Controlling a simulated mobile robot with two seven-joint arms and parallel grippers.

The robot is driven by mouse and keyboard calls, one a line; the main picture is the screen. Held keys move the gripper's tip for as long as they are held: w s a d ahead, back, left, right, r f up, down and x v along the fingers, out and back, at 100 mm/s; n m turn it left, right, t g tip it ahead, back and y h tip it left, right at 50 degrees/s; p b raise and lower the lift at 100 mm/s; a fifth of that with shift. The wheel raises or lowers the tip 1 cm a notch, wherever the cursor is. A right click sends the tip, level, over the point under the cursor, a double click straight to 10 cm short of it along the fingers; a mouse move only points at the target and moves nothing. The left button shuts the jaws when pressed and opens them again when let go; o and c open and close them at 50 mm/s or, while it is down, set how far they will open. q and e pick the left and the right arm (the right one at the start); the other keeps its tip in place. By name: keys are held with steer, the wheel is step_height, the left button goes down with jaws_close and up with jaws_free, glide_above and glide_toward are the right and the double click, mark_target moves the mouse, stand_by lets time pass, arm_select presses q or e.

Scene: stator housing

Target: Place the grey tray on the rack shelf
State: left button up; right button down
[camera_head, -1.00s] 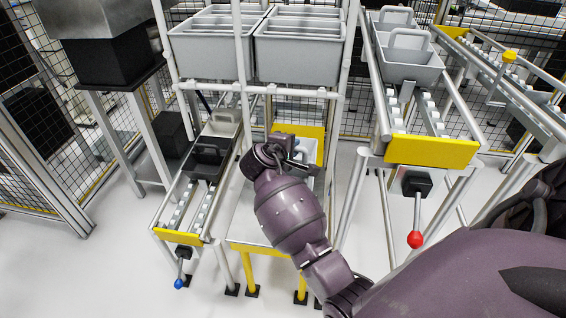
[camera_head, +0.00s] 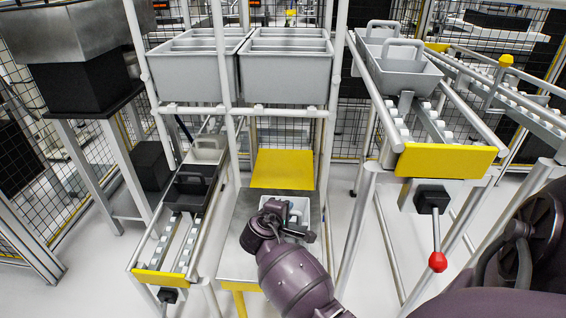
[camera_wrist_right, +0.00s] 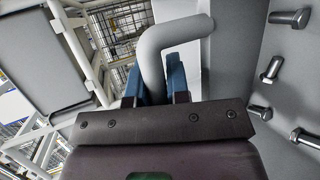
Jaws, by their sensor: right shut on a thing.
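My right gripper (camera_head: 295,224) is in the lower middle of the head view, largely hidden by its own wrist. In the right wrist view its blue fingers (camera_wrist_right: 158,82) are closed on the bent grey handle (camera_wrist_right: 176,36) of the grey tray. The tray (camera_head: 302,204) shows partly beyond the wrist in the head view. Bolts (camera_wrist_right: 273,67) lie in it. It is over the rack's lower shelf (camera_head: 236,242), between the white posts; I cannot tell if it rests there. My left gripper is not in view.
Large grey bins (camera_head: 290,75) fill the rack's upper level. A yellow panel (camera_head: 283,169) is at the back of the lower level. A roller track with a black tray (camera_head: 190,186) stands left; another with grey trays (camera_head: 405,68) stands right, with a red-knobbed lever (camera_head: 437,262).

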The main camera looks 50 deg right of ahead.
step_height(320, 180, down, 4)
steer(key=shift+r+b, duration=0.25)
steer(key=shift+b, duration=0.2)
steer(key=shift+r, duration=0.15)
steer(key=c, duration=1.1)
jaws_free()
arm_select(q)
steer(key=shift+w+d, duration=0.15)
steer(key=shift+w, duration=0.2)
